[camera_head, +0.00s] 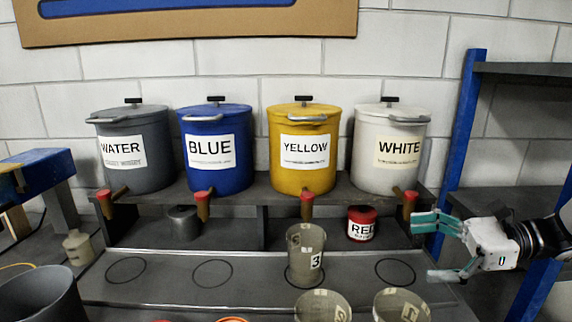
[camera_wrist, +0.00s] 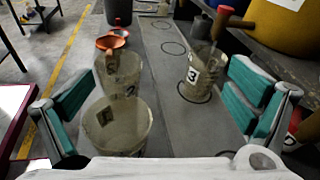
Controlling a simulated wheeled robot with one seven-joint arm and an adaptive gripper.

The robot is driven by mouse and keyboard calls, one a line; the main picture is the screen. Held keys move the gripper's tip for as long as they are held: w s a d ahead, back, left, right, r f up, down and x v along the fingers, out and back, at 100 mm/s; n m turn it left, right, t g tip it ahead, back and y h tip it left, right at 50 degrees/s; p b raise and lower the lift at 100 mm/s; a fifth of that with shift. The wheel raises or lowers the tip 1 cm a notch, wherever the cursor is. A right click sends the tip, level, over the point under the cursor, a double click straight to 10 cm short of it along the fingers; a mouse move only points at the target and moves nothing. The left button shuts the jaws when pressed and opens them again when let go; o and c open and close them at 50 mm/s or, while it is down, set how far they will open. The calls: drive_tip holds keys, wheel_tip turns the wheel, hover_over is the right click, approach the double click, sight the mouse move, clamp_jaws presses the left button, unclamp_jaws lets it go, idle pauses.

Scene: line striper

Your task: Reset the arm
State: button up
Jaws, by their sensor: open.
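My gripper (camera_head: 432,248) is at the right of the head view, in front of the right end of the shelf bench, with its fingers pointing left. Its teal-padded fingers are spread wide. In the wrist view my gripper (camera_wrist: 158,112) shows a finger at each side and nothing held between them. Beyond and below the fingers, translucent cups stand on the grey bench. One cup (camera_wrist: 120,125) is nearest, a cup marked 2 (camera_wrist: 128,72) stands behind it, and a cup marked 3 (camera_wrist: 195,75) stands to the right.
Water (camera_head: 142,155), blue (camera_head: 216,150), yellow (camera_head: 304,150) and white (camera_head: 390,150) tap drums stand on the shelf. A red can (camera_head: 362,224) sits under it. Cup 3 (camera_head: 305,255) stands below the yellow tap. A blue-posted rack (camera_head: 463,130) is close to my arm.

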drive_tip(key=s+a+n+g+h, duration=0.4)
drive_tip(key=s+a+n, duration=0.1)
drive_tip(key=s+a, duration=0.15)
drive_tip(key=s+d+r+n+t+h, duration=0.1)
drive_tip(key=s+n+t+h, duration=0.3)
drive_tip(key=s+n+h, duration=0.7)
drive_tip(key=s+n, duration=0.2)
drive_tip(key=n, duration=0.1)
drive_tip(key=shift+s+r+t, duration=0.2)
drive_tip(key=shift+r+t, duration=0.1)
drive_tip(key=shift+r, duration=0.1)
